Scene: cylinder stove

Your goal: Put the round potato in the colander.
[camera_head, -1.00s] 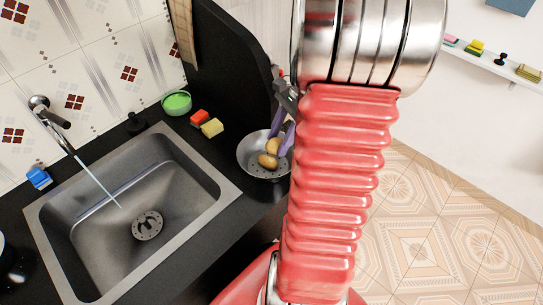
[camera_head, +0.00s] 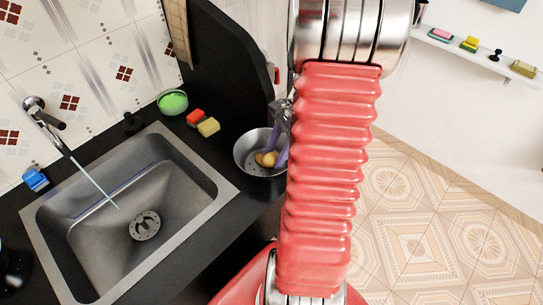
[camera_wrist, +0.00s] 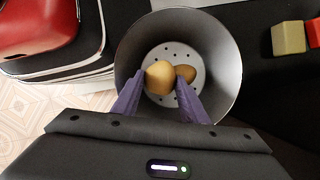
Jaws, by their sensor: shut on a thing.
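The metal colander (camera_head: 241,153) stands on the dark counter to the right of the sink. In the wrist view the colander (camera_wrist: 222,55) is right below my gripper (camera_wrist: 159,82), with holes in its floor. The purple fingers are closed on a light, rounded potato (camera_wrist: 158,74), inside the colander's outline. A second, darker potato (camera_wrist: 186,72) lies in the colander beside it, partly behind the right finger. In the head view the held potato (camera_head: 270,160) and the other potato (camera_head: 260,158) appear side by side. I cannot tell whether the held potato touches the floor.
A sink (camera_head: 60,221) with running water fills the left of the counter. A black panel (camera_head: 232,65) rises at the back. A red object (camera_wrist: 36,25) is at the wrist view's upper left.

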